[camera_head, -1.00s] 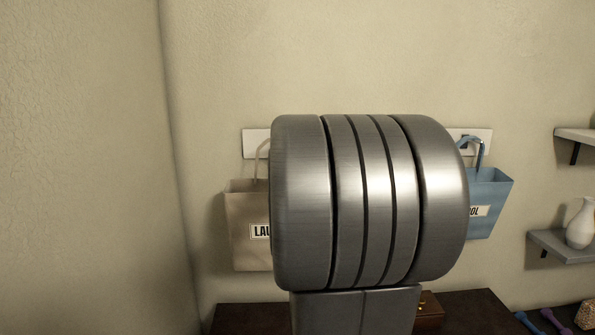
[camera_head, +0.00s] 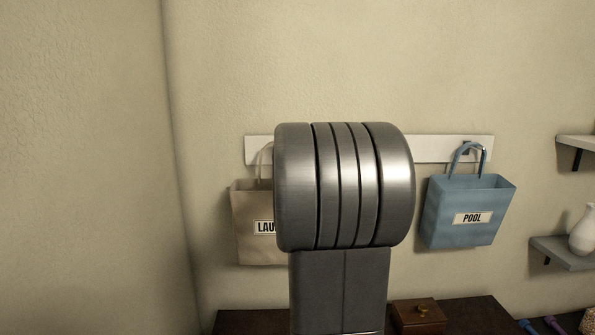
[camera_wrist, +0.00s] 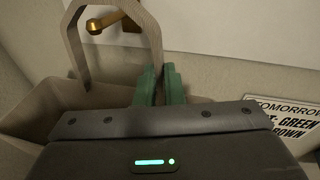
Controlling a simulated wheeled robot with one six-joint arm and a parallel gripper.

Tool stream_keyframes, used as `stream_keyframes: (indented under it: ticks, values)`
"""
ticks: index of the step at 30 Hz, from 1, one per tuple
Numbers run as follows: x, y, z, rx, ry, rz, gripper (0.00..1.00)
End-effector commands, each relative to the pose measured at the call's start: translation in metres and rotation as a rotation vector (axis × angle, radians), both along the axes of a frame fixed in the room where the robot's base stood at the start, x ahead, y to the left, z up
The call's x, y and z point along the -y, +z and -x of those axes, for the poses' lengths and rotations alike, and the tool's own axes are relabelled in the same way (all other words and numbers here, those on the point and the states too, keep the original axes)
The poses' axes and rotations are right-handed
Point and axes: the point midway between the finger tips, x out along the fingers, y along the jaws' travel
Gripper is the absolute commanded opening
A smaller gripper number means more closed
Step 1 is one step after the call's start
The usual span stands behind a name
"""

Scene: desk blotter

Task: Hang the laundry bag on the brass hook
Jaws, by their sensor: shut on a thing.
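The laundry bag (camera_head: 252,205) is beige with a label reading "LAU", the rest hidden behind my arm. It is upright near the left end of the white rail. In the wrist view its handle (camera_wrist: 72,45) arches up at the left, and the brass hook (camera_wrist: 95,25) shows through the loop. I cannot tell whether the handle rests on the hook. My gripper (camera_wrist: 160,75) has green fingers, shut on the right leg of the handle. In the head view my arm hides the gripper and the hook.
A blue bag labelled "POOL" (camera_head: 462,215) hangs at the right end of the white rail (camera_head: 428,150). A wooden box (camera_head: 418,316) stands on the dark desktop (camera_head: 470,315) below. Wall shelves (camera_head: 565,252) are at the far right. A printed sign (camera_wrist: 290,115) shows in the wrist view.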

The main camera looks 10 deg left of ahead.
Motion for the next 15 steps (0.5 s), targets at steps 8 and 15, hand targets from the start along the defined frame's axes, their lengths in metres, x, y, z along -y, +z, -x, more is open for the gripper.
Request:
stream_keyframes:
  ticks: [8,15]
  values:
    - [-0.003,-0.003,-0.016,0.000,0.000,-0.001,0.00]
    - [-0.004,-0.008,-0.023,0.001,-0.001,-0.001,0.00]
